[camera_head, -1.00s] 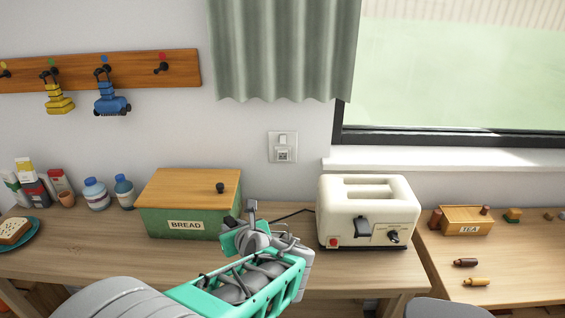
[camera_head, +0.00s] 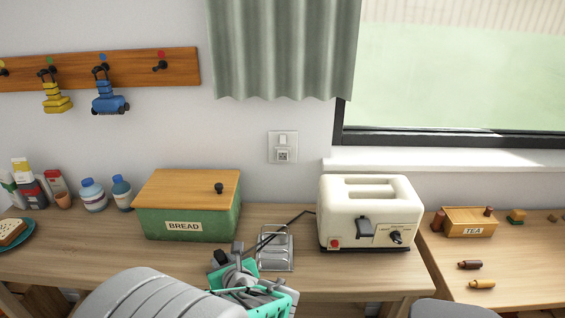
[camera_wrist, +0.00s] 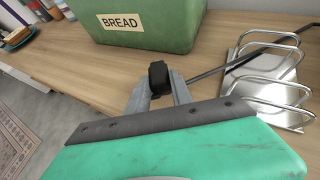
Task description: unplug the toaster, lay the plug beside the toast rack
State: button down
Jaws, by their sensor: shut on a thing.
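My gripper (camera_wrist: 160,90) is shut on the black plug (camera_wrist: 158,75), its fingers on either side of it. In the head view my gripper (camera_head: 228,258) is at the left of the wire toast rack (camera_head: 276,250), in front of the bread bin; the plug is hard to make out there. The rack also shows at the right of the wrist view (camera_wrist: 262,88). I cannot tell whether the plug touches the worktop. The black cord (camera_head: 288,224) runs over the rack to the cream toaster (camera_head: 368,212). The wall socket (camera_head: 283,147) has no plug in it.
The green bread bin (camera_head: 186,222) stands close behind my gripper. Bare worktop (camera_wrist: 85,65) shows left of the plug and in front of the bin. A tea box (camera_head: 469,221) is on the right-hand table.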

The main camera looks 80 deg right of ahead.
jog(key=shift+f+b, duration=0.6)
jog(key=shift+f, duration=0.45)
jog(key=c, duration=1.1)
grip_release()
jog(key=shift+o, duration=0.2)
jog(key=p+v, duration=0.3)
jog(key=v, duration=0.5)
